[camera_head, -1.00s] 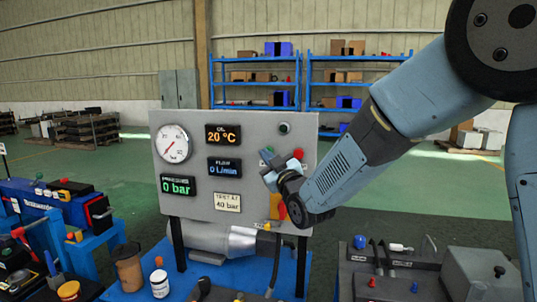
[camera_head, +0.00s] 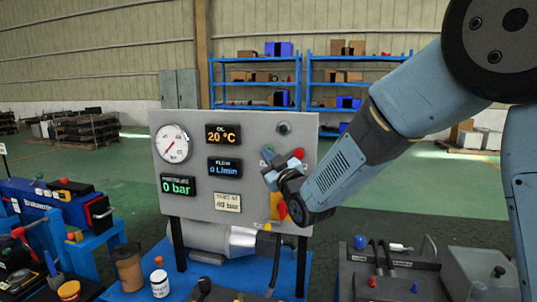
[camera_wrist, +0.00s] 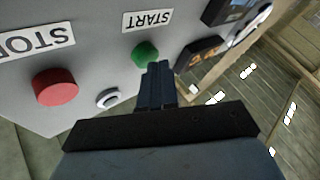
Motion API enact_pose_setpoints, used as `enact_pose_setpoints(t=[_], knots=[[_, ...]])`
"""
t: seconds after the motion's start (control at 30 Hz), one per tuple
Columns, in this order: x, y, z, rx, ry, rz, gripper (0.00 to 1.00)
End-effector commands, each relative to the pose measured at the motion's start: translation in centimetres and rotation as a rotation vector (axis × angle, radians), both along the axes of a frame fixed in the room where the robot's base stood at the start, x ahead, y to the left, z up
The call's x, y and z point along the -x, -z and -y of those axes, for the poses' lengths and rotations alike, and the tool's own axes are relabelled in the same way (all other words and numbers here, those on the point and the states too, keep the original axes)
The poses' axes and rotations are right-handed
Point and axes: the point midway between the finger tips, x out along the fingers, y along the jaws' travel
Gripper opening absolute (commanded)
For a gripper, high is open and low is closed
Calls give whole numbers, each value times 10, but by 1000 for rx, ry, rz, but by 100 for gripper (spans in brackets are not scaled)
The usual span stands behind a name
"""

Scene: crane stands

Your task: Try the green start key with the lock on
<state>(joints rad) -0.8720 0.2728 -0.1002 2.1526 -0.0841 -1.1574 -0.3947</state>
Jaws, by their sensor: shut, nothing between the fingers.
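The green start key (camera_wrist: 145,54) sits on the grey panel under a START label (camera_wrist: 148,20) in the wrist view. A round silver fitting (camera_wrist: 108,98), possibly the lock, is on the panel left of my fingers. Its setting is too small to read. In the head view my gripper (camera_head: 270,168) is in front of the panel's right part.
A red button (camera_wrist: 55,87) under a STOP label is left of the silver fitting. The panel (camera_head: 200,205) carries a round gauge (camera_head: 173,144) and displays reading 20 °C, 0 L/min and 0 bar. Jars (camera_head: 159,283) stand on the blue bench below.

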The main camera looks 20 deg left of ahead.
Motion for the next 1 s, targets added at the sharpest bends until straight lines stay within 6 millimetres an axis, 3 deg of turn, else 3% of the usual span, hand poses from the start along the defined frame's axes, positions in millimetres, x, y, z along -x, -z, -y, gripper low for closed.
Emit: enact_pose_setpoints(t=[0.7, 1.0], knots=[[-5, 0, 0, 0, 0, 0, 0], [3, 0, 1, -1, 1, -1, 0]])
